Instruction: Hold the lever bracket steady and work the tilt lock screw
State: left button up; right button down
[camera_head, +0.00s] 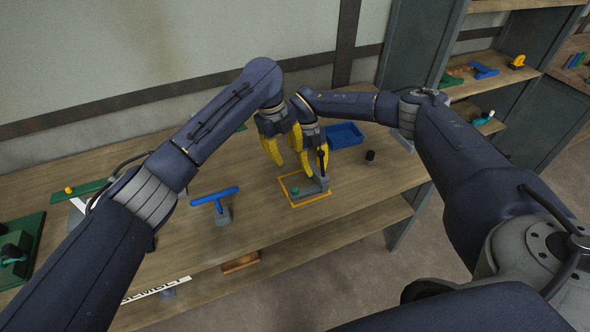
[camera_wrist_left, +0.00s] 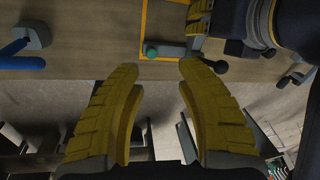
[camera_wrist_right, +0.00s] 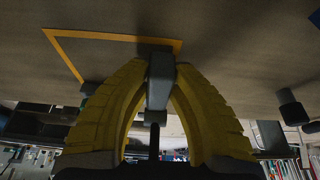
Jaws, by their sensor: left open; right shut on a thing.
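The grey lever bracket (camera_head: 312,187) stands inside a yellow square outline on the workbench, with a green knob (camera_head: 295,190) on its low base; I take this knob for the tilt lock screw. My right gripper (camera_head: 316,168) is shut on the bracket's upright grey part, which shows between its fingers in the right wrist view (camera_wrist_right: 160,82). My left gripper (camera_head: 285,150) is open and empty, above and behind the bracket. In the left wrist view the green knob (camera_wrist_left: 151,52) lies just beyond the open fingertips, apart from them.
A blue T-handled tool (camera_head: 215,197) stands left of the outline. A blue bin (camera_head: 345,135) and a small black knob-like piece (camera_head: 370,156) are to the right. Both forearms are close together over the bracket. The bench front edge is near.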

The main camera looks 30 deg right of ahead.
aim_at(295, 189)
pick_arm(q)
jog(key=s+f+m, duration=0.1)
jog(key=s+f+m+y, duration=0.1)
jog(key=f, duration=0.1)
jog(key=s+d+f+y, duration=0.1)
jog(key=f, duration=0.1)
jog(key=shift+s+m+t, duration=0.2)
jog(key=shift+m+t, duration=0.1)
jog(key=shift+m, duration=0.1)
notch_tip(295, 189, down, 9)
jog(key=shift+f, duration=0.1)
jog(key=shift+c, duration=0.6)
grip_shut()
